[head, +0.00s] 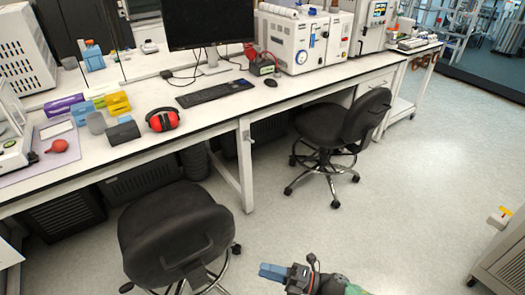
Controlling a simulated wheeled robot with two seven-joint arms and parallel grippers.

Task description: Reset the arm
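My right gripper (272,271) shows at the bottom edge, with blue fingers pointing left, above the open floor and to the right of the nearer chair. The fingers look close together, but from this angle I cannot tell whether they are open or shut. I see no object at its tips. Part of my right arm shows behind it and leaves the frame at the bottom. My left gripper is not in view.
A black chair (172,236) stands close on the left, and another chair (341,128) stands farther back. A long white bench (215,112) holds a monitor (208,22), red earmuffs (162,120) and white instruments (300,42). A grey cabinet (505,252) stands at right. The floor (400,215) between is clear.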

